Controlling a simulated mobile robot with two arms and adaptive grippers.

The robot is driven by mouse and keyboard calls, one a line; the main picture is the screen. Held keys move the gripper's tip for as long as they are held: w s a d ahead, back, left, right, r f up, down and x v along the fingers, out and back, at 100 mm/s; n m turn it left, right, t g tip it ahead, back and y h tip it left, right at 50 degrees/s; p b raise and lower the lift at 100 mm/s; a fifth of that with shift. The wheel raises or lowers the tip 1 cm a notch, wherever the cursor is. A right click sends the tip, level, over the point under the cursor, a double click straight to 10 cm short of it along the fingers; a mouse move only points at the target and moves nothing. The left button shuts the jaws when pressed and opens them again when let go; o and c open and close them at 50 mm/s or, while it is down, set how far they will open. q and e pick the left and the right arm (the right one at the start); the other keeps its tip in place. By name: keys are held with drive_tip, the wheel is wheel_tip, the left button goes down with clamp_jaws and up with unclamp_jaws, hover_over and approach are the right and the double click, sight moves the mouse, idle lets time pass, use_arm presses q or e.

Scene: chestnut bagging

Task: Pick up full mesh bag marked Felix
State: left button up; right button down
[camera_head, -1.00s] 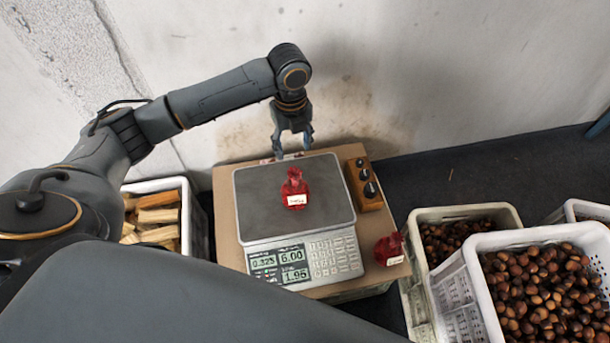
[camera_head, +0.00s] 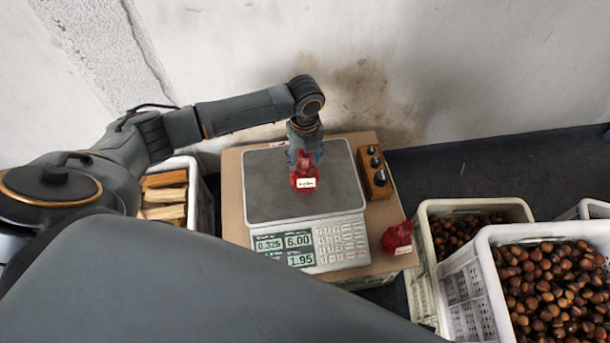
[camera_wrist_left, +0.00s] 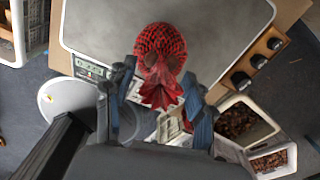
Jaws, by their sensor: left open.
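A full red mesh bag (camera_head: 305,183) with a white label stands on the scale's grey plate (camera_head: 270,197). The label's writing is too small to read. My left gripper (camera_head: 304,158) is over the bag's gathered top, fingers pointing down. In the left wrist view the bag (camera_wrist_left: 160,45) shows its round body and its flared neck between the two spread fingers (camera_wrist_left: 160,95). The fingers are apart, one on each side of the neck; I cannot tell whether either touches it. A second red mesh bag (camera_head: 397,238) with a label lies right of the scale. My right gripper is not in view.
The scale's display (camera_head: 284,248) reads 0.325, 6.00 and 1.95. A wooden block with black knobs (camera_head: 375,172) stands right of the plate. Crates of chestnuts (camera_head: 478,240) are at the right, a crate of firewood (camera_head: 187,164) at the left. The wall is close behind.

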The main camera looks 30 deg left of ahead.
use_arm(q)
drive_tip(key=shift+f, duration=0.5)
clamp_jaws()
drive_tip(key=shift+r, duration=0.15)
